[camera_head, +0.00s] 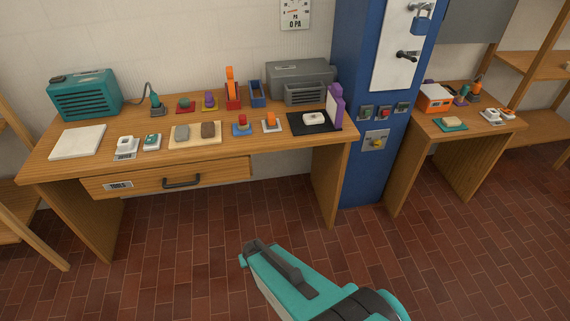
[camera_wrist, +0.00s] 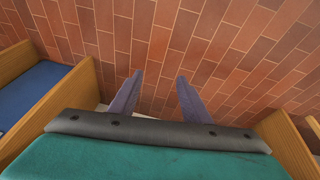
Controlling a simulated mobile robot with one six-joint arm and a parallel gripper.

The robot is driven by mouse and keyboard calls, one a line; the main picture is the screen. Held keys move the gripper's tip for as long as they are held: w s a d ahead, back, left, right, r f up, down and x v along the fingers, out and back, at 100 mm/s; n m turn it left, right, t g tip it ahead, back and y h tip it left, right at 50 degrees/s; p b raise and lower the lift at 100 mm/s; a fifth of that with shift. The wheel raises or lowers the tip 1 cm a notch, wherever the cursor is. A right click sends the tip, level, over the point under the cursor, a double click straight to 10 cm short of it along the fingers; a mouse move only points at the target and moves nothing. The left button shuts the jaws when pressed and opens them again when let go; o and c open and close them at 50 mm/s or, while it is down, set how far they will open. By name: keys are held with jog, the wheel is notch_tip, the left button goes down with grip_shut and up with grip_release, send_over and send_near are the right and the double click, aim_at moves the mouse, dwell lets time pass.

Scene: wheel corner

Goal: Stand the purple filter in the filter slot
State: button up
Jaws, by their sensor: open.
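A purple filter (camera_head: 336,105), with a pale face on its left side, stands upright at the right end of the long wooden table. It is beside a black tray (camera_head: 299,121) holding a white object. A grey machine (camera_head: 305,93) with a vented front stands just behind and left of it; I cannot make out which part is the filter slot. My gripper (camera_wrist: 158,76) is open and empty in the wrist view, its two fingers apart above the brick floor. In the head view my teal arm is low in front of the table, well away from the filter.
The long table (camera_head: 60,150) also holds a teal radio-like box (camera_head: 85,95) and several small tools and switches. A blue cabinet (camera_head: 355,60) stands right of it, then a smaller table (camera_head: 480,128). The brick floor (camera_head: 190,240) in front is clear.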

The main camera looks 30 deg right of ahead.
jog(key=s+a+n+g+y, duration=0.1)
jog(key=s+a+g, duration=0.2)
jog(key=s, duration=0.7)
jog(key=s+a+n+g+y, duration=0.1)
jog(key=s+a+g, duration=0.3)
jog(key=s, duration=0.6)
jog(key=shift+s+a+n+g, duration=0.2)
jog(key=shift+s+n+g, duration=0.2)
jog(key=shift+n+g, duration=0.5)
jog(key=shift+r, duration=0.1)
jog(key=c, duration=0.3)
